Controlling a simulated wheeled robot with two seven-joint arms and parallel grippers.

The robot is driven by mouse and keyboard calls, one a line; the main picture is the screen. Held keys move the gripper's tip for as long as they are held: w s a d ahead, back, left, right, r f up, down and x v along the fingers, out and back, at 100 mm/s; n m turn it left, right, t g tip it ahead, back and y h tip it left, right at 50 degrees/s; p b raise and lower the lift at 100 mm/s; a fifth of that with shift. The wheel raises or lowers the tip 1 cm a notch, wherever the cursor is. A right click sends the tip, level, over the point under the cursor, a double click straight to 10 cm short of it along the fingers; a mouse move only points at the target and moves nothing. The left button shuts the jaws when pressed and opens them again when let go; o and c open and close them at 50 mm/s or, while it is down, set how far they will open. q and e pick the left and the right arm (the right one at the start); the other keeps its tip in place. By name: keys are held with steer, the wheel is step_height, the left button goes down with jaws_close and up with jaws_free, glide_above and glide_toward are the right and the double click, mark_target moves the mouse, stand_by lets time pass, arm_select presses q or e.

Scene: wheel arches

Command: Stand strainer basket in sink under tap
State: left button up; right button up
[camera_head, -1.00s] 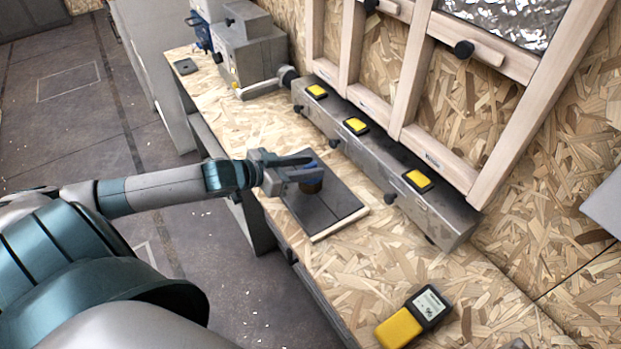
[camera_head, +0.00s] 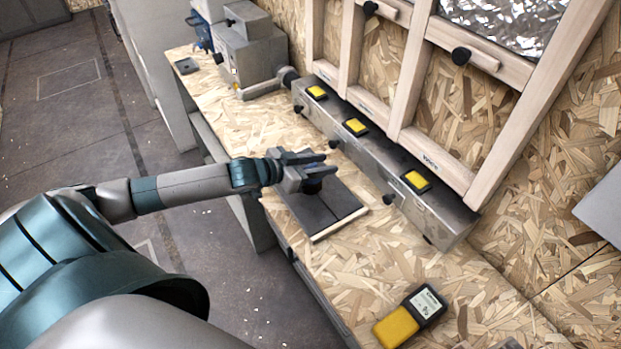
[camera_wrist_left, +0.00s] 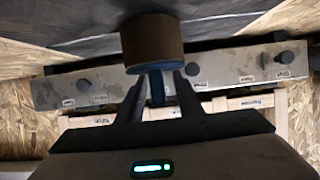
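No sink, tap or strainer basket that I can make out is in view. A short brown cylinder with a blue rim (camera_wrist_left: 152,45) shows beyond my left fingertips in the left wrist view, with a narrow blue part (camera_wrist_left: 157,88) between the fingers. In the head view it is mostly hidden under my left gripper (camera_head: 328,163), above the dark square board (camera_head: 336,212). The fingers stand apart, with gaps beside the blue part. I cannot tell whether the cylinder touches the board. My right gripper is not in view.
The board lies on a chipboard bench (camera_head: 370,268). A long grey metal box (camera_head: 385,170) with yellow switches runs along the back. A yellow meter (camera_head: 408,318) lies at the front. A grey machine (camera_head: 250,50) stands at the far end.

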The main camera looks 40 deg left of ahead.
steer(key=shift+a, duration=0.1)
arm_select(q)
jaws_close()
steer(key=shift+r, duration=0.1)
